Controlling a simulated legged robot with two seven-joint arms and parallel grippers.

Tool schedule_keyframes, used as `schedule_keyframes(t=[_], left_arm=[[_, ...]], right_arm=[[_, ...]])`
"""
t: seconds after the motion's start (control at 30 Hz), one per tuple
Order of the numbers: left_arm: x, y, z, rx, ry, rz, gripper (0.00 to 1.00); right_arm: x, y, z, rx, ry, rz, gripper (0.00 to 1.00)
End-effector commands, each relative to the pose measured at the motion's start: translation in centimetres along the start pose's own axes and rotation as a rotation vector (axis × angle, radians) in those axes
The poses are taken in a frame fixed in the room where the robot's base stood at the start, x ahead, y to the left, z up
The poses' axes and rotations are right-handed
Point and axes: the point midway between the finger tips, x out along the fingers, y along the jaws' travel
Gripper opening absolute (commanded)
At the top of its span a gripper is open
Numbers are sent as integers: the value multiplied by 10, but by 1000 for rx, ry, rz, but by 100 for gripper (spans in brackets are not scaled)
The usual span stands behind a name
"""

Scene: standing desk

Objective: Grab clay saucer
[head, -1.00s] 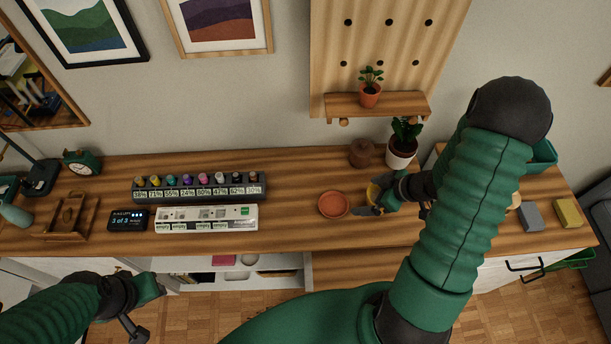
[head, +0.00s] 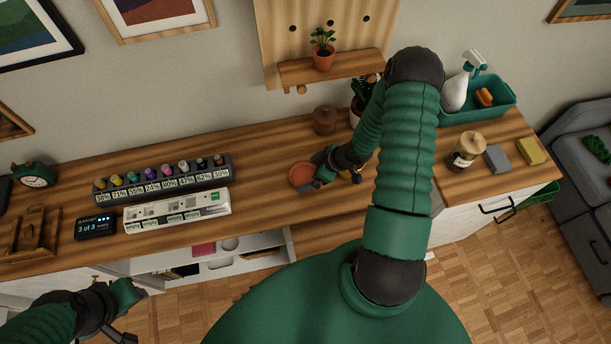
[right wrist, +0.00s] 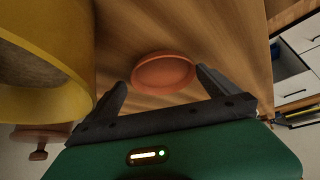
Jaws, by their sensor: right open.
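The clay saucer (head: 300,175) is a small round orange-brown dish lying on the wooden desk. In the right wrist view, the saucer (right wrist: 163,72) sits in front of and between the two fingertips. My right gripper (head: 318,170) is open and empty, low at the saucer's right edge; its fingers (right wrist: 161,80) point at the saucer. Whether a finger touches the rim I cannot tell. My left gripper (head: 128,298) hangs at the lower left, in front of the desk, away from the saucer; its jaws are unclear.
A yellow pot (right wrist: 45,50) stands close beside my right gripper. A brown lidded pot (head: 325,121) and a potted plant (head: 357,105) stand behind. A bottle rack (head: 165,180) and white tray (head: 178,212) lie left. A jar (head: 467,152) stands right.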

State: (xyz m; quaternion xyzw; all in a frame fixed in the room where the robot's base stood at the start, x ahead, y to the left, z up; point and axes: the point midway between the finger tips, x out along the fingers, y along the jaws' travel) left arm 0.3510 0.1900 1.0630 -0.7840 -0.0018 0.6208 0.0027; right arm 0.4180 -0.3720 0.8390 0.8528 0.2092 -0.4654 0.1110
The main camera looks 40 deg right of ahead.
Motion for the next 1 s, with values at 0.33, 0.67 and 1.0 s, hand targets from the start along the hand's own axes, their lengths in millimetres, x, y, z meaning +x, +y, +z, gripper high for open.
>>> schedule_keyframes(t=[0.33,0.67,1.0], left_arm=[[1,0,0,-1,0,0,36],[1,0,0,0,0,0,36],[1,0,0,0,0,0,36]], right_arm=[[12,0,-1,-1,0,-1,95],[11,0,0,0,0,0,52],[10,0,0,0,-1,0,42]])
